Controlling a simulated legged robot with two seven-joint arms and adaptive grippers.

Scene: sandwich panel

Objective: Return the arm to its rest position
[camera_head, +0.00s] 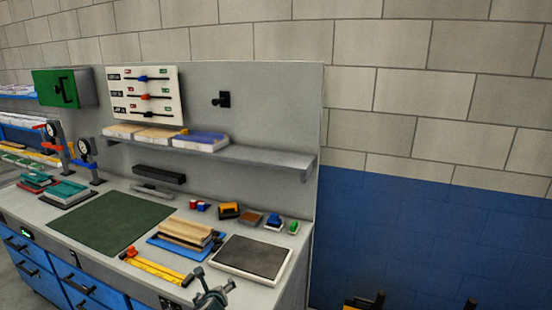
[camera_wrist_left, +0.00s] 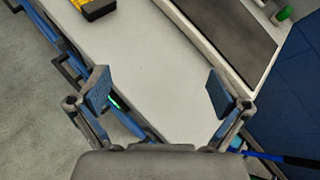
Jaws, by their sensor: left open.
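My left gripper (camera_head: 212,291) shows at the bottom of the head view, at the front edge of the workbench, just in front of the dark-topped tray (camera_head: 252,256). In the left wrist view the gripper (camera_wrist_left: 158,93) is open, its two blue-padded fingers wide apart with nothing between them. The pale bench top (camera_wrist_left: 160,60) lies beyond the fingers. The rest of the left arm is mostly out of the picture. My right gripper cannot be made out.
A green mat (camera_head: 113,222), a stack of wooden pieces (camera_head: 186,234) and a yellow folding rule (camera_head: 155,268) lie on the bench. A shelf (camera_head: 240,158) juts from the back panel. Yellow-and-black items (camera_head: 365,303) show at the bottom right, unclear.

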